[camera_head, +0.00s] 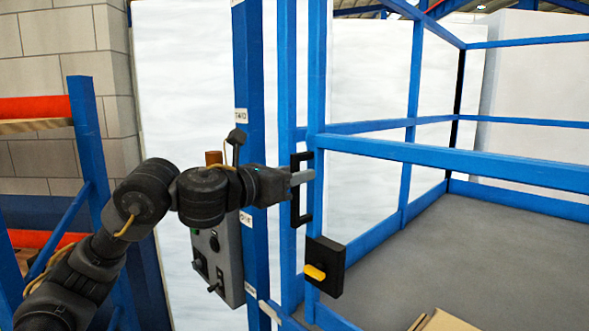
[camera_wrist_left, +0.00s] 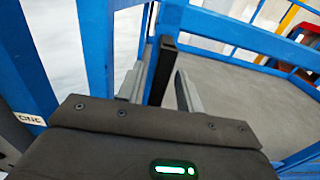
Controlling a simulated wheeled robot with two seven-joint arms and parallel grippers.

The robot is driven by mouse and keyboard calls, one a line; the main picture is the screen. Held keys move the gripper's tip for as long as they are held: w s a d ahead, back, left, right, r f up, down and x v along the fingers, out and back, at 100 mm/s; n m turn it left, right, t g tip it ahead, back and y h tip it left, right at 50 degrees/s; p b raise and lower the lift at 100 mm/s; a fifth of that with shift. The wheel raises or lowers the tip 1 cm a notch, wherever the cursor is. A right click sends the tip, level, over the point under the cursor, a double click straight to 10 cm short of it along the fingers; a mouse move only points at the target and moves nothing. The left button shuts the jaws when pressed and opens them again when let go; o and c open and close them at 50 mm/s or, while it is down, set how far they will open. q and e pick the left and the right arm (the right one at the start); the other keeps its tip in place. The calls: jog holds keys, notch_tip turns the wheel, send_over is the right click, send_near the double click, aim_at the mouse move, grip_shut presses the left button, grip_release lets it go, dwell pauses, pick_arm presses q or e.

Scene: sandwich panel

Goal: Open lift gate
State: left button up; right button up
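The blue lift gate (camera_head: 316,95) stands upright at the front of the blue railed lift platform. A black C-shaped handle (camera_head: 295,208) is fixed on its post, and the handle also shows in the left wrist view (camera_wrist_left: 163,68). My left gripper (camera_head: 303,178) is at the handle's middle. In the left wrist view its grey fingers (camera_wrist_left: 160,88) are apart, with the handle bar between them and a gap visible beside the right finger. A black latch box (camera_head: 332,255) with a yellow lever (camera_head: 315,272) sits below the handle. My right gripper is not in view.
A grey control box (camera_head: 217,262) with knobs hangs on the blue column (camera_head: 250,120) left of the gate. The grey platform floor (camera_head: 480,240) is mostly bare, with a cardboard piece (camera_head: 446,321) at the bottom. A blue and orange rack (camera_head: 88,125) stands at left.

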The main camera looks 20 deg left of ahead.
pick_arm(q)
jog(key=shift+w+d, duration=0.1)
jog(key=shift+w, duration=0.1)
grip_shut()
dwell(0.3)
